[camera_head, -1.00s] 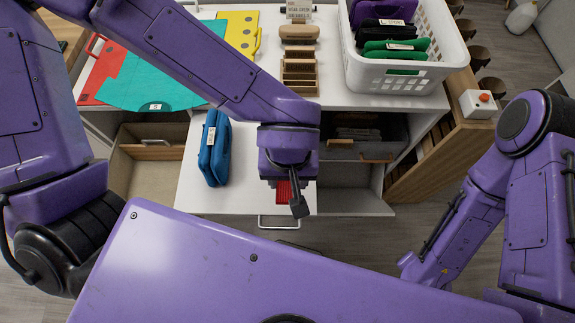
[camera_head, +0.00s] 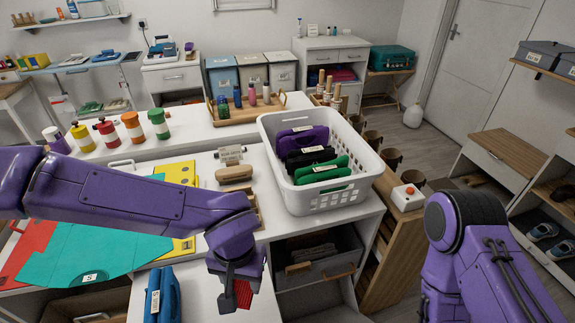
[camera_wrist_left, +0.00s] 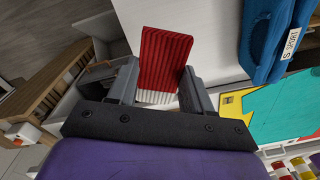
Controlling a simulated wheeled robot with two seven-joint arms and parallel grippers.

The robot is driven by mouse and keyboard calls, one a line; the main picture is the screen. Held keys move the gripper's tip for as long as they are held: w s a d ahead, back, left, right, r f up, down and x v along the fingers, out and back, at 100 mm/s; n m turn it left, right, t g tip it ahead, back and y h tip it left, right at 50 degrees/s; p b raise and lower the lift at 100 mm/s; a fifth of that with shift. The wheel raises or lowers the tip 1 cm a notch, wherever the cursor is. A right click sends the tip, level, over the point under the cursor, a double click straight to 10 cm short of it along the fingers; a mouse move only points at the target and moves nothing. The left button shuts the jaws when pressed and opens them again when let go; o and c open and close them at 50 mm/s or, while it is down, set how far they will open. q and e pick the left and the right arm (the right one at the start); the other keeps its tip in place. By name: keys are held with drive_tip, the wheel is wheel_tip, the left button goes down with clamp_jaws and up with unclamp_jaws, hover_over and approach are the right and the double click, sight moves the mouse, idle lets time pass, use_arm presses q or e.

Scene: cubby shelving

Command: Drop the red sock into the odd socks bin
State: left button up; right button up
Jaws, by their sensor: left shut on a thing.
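The red ribbed sock (camera_head: 243,294) is in my left gripper (camera_head: 234,287), over the white surface at the front. In the left wrist view, the red sock (camera_wrist_left: 165,55) stands between the two grey fingers of my left gripper (camera_wrist_left: 161,80), with a pale ribbed part low between them. Three lidded bins stand at the back: a blue one (camera_head: 222,78), a beige one (camera_head: 252,71) and a white one (camera_head: 281,72). They carry labels too small to read, so I cannot tell which is the odd socks bin. My right gripper is out of view.
A white basket (camera_head: 335,199) with purple, black and green folded items stands on the counter. Behind it is a wooden tray (camera_head: 235,122) with bottles. An open grey drawer (camera_head: 345,262) is below the basket. A blue folded item (camera_head: 163,296) lies left of my gripper.

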use_arm(q)
drive_tip(key=w+a+f+n+b, duration=0.1)
drive_tip(key=w+a+f+b, duration=0.2)
drive_tip(key=w+a, duration=0.8)
drive_tip(key=shift+f+n, duration=0.4)
drive_tip(key=shift+f, duration=0.2)
drive_tip(key=shift+w+d, duration=0.15)
